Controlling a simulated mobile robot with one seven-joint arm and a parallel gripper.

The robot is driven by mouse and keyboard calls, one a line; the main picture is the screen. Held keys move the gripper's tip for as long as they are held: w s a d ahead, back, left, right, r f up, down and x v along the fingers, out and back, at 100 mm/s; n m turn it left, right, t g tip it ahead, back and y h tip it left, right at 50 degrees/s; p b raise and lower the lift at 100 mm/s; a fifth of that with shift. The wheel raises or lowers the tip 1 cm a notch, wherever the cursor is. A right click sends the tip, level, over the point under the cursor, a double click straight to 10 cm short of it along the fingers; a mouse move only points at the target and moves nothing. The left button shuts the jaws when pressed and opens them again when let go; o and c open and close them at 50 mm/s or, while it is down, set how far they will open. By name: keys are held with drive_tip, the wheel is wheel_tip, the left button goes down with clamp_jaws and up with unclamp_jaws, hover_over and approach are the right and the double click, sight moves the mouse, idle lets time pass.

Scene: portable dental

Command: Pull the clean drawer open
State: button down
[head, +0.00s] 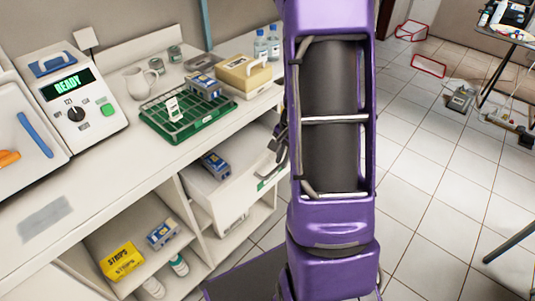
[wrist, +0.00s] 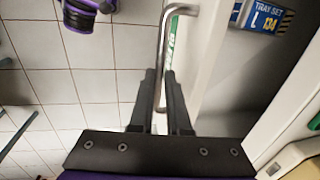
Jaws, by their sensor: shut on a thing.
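The clean drawer is white with a green label on its front. In the head view its front (head: 247,189) stands out from the cabinet, and the drawer is at least partly open, with a blue tray-set box (head: 214,164) inside. In the wrist view the metal bar handle (wrist: 163,42) runs between the fingers of my gripper (wrist: 161,100), which is shut on it. The drawer front (wrist: 205,62) is just right of the handle, and the box (wrist: 264,17) shows behind it. In the head view my purple arm hides part of the drawer front and most of the gripper.
The counter above holds a green wire rack (head: 187,120), a beige box (head: 243,76) and a machine reading READY (head: 78,95). An open shelf below holds a yellow STRIPS box (head: 122,262) and a blue box (head: 162,234). The tiled floor (head: 425,190) at right is largely clear.

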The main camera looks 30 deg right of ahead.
drive_tip(key=s+d+b, duration=0.2)
drive_tip(key=s+d, duration=0.1)
drive_tip(key=s, duration=0.6)
drive_tip(key=shift+d+b, duration=0.2)
drive_tip(key=shift+b, duration=0.2)
drive_tip(key=c, duration=1.2)
unclamp_jaws()
drive_tip(key=shift+o, duration=0.2)
drive_tip(key=s+d+r+p, duration=0.1)
drive_tip(key=s+r+p, duration=0.2)
drive_tip(key=r+p, duration=0.6)
wheel_tip(320, 180, up, 8)
drive_tip(key=shift+r, duration=0.1)
